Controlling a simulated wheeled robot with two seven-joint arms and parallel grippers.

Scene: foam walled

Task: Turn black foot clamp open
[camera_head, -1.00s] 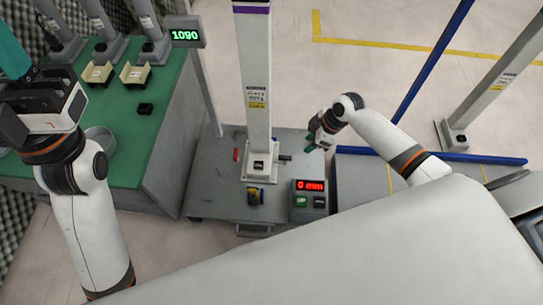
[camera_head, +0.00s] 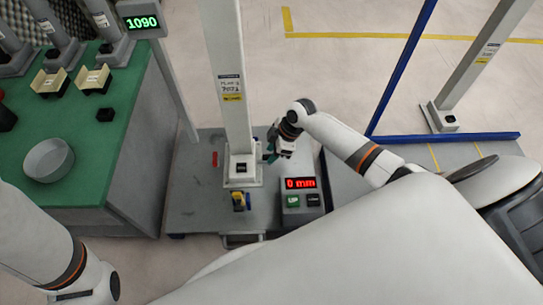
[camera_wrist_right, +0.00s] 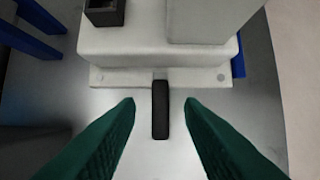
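The black foot clamp (camera_wrist_right: 160,112) is a short dark bar in the wrist view, reaching out from the edge of a pale base plate (camera_wrist_right: 120,77). My right gripper (camera_wrist_right: 160,103) is open, one green finger on each side of the bar, with a visible gap on both sides. In the head view my right gripper (camera_head: 270,152) is at the right side of the white post's foot (camera_head: 242,172) and hides the clamp there. My left gripper is out of view; only part of its arm shows at lower left.
A red clamp (camera_head: 215,158) lies left of the foot and a yellow-blue one (camera_head: 240,201) in front. A control box (camera_head: 302,196) reading 0 mm stands right of these. A green bench (camera_head: 100,150) is at left, blue rails (camera_head: 445,137) at right.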

